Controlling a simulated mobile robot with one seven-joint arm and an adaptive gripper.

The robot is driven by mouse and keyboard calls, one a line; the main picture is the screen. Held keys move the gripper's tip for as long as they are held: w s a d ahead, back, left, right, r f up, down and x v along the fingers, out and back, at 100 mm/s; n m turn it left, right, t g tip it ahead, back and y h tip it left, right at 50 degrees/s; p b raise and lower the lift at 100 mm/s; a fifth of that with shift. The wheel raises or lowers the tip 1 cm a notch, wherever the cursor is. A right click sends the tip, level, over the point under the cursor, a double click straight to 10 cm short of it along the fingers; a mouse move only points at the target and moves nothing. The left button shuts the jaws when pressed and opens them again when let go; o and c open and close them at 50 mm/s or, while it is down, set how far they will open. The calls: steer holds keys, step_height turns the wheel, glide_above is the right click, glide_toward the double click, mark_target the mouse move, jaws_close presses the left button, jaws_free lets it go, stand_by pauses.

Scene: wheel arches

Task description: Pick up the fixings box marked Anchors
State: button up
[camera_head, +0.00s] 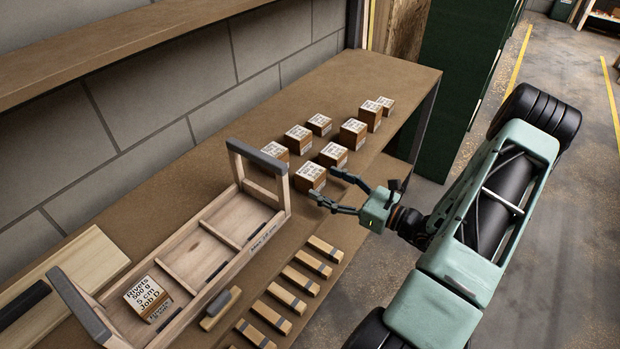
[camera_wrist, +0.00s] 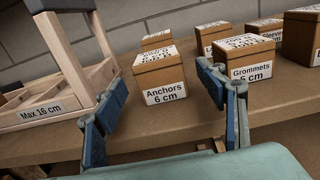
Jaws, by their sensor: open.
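The Anchors box (camera_wrist: 160,78) is a brown box with a white top label and a front label reading "Anchors 6 cm". It stands upright on the bench beside the tray's end. In the head view it appears to be the box (camera_head: 309,174) nearest the tray on the front side. My gripper (camera_head: 322,182) is open and empty, its fingers pointing at this box. In the wrist view my gripper (camera_wrist: 159,78) has one finger on each side of the Anchors box. Whether the fingers touch it cannot be told.
The Grommets box (camera_wrist: 250,70) stands just right, partly behind the right finger. Several more boxes (camera_head: 353,133) stand behind and along the bench (camera_head: 405,72). A wooden tray (camera_head: 180,255) holds a Rivets box (camera_head: 148,298). Several small wooden blocks (camera_head: 300,279) lie along the front edge.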

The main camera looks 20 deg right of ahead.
mark_target(310, 174)
steer(key=x, duration=0.5)
steer(key=shift+w+a+r, duration=0.25)
steer(key=shift+w, duration=0.05)
steer(key=shift+c, duration=0.2)
steer(key=shift+r, duration=0.1)
jaws_close()
